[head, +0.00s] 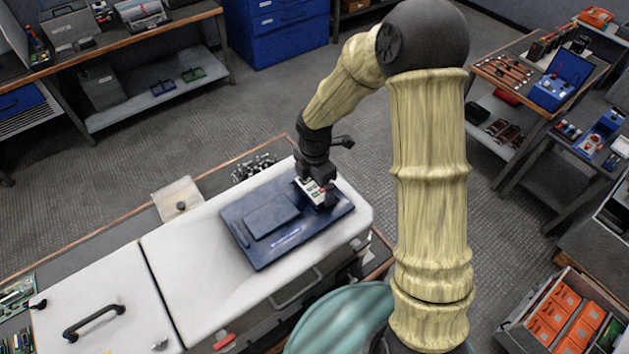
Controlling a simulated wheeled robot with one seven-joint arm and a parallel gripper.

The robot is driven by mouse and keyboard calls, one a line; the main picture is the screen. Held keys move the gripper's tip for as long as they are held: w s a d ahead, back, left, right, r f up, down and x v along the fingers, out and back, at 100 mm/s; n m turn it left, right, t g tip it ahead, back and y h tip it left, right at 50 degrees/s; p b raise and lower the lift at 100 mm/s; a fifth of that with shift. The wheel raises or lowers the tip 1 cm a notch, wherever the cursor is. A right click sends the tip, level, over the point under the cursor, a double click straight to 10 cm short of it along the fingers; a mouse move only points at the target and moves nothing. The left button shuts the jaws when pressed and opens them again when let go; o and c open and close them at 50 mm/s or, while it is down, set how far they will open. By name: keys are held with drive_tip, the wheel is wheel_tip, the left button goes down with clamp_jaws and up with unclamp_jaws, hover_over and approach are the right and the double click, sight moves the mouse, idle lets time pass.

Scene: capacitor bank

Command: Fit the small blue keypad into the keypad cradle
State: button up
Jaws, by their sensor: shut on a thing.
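My gripper (317,188) is over the right part of a dark blue panel (255,247) that lies on a white cabinet top. It is shut on a small block with a pale face and red and green marks, which I take to be the small blue keypad (310,189). The jaws hide part of it. The keypad is low, at the panel's upper right; I cannot tell whether it touches the panel. I cannot make out the keypad cradle clearly; the area under the gripper is hidden.
The white cabinet top (195,265) is clear left of the panel, up to a black handle (94,321). A beige plate with a dark knob (180,204) and small dark parts (254,167) lie along the far edge. An orange-filled crate (565,318) stands lower right.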

drive_tip(key=shift+f, duration=0.15)
drive_tip(key=o, duration=0.6)
drive_tip(key=shift+o, duration=0.2)
wheel_tip(320, 180, up, 17)
drive_tip(key=b, duration=0.2)
drive_tip(key=shift+r, duration=0.2)
